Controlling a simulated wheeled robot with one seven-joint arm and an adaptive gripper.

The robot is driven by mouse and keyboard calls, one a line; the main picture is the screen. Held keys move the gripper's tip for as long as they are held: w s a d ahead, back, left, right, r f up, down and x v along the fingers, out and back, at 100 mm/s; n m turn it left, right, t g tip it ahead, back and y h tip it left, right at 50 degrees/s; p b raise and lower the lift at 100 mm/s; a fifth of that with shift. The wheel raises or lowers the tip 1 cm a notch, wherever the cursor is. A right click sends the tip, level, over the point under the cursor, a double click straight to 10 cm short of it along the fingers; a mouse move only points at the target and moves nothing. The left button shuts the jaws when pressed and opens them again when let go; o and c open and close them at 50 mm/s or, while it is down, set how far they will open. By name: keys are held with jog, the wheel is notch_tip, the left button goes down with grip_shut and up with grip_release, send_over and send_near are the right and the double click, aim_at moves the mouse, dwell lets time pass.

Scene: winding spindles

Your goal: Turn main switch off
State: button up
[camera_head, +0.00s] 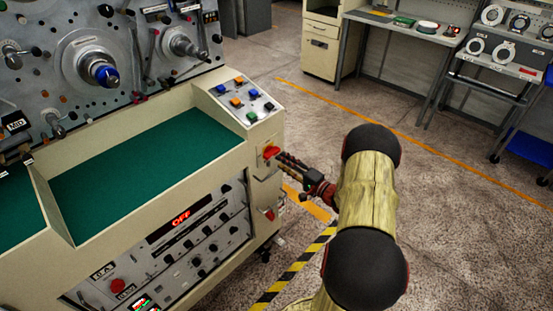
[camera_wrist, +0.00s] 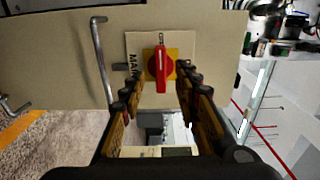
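The main switch (camera_wrist: 161,69) is a red rotary handle on a yellow square plate, beside a partly hidden label starting "MA". In the wrist view its handle runs up and down the picture. In the head view the switch (camera_head: 270,152) is on the end face of the cream machine, below the button panel. My gripper (camera_head: 283,158) reaches it from the right. In the wrist view my gripper (camera_wrist: 157,88) is open, with one finger on each side of the handle's lower end. I see no clear contact with the handle.
A metal bar handle (camera_wrist: 101,62) is left of the switch in the wrist view. A panel of coloured buttons (camera_head: 243,100) sits above the switch. A lit red display (camera_head: 181,218) on the front panel appears to read "OFF". Open floor (camera_head: 450,215) lies to the right.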

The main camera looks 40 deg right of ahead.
jog(key=s, duration=0.6)
jog(key=shift+s+d, duration=0.2)
dwell(0.4)
